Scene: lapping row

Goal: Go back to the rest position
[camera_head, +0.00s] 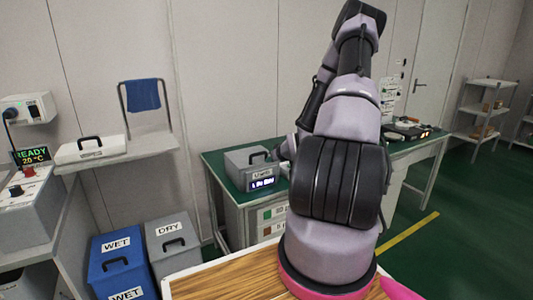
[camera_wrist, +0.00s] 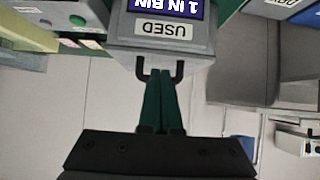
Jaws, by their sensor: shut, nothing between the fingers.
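My gripper (camera_wrist: 160,75) shows in the wrist view, its two dark green fingers shut together with nothing between them. The fingertips overlap the black handle (camera_wrist: 180,72) of the grey USED box in the picture; I cannot tell whether they touch it. The USED box (camera_wrist: 162,43) appears upside down there, with a lit display reading "1 IN BIN". In the head view the USED box (camera_head: 245,160) stands on the green-topped bench (camera_head: 221,168). My raised arm fills the middle right of that view, and my gripper is not clearly seen there.
Blue WET bin (camera_head: 115,262) and grey DRY bin (camera_head: 175,245) stand on the left. A white lidded box (camera_head: 90,150) sits on a wall shelf (camera_head: 150,146) with a blue towel (camera_head: 143,94). A wood-topped surface (camera_head: 225,282) is in front. Shelving (camera_head: 478,122) stands far right beyond open green floor.

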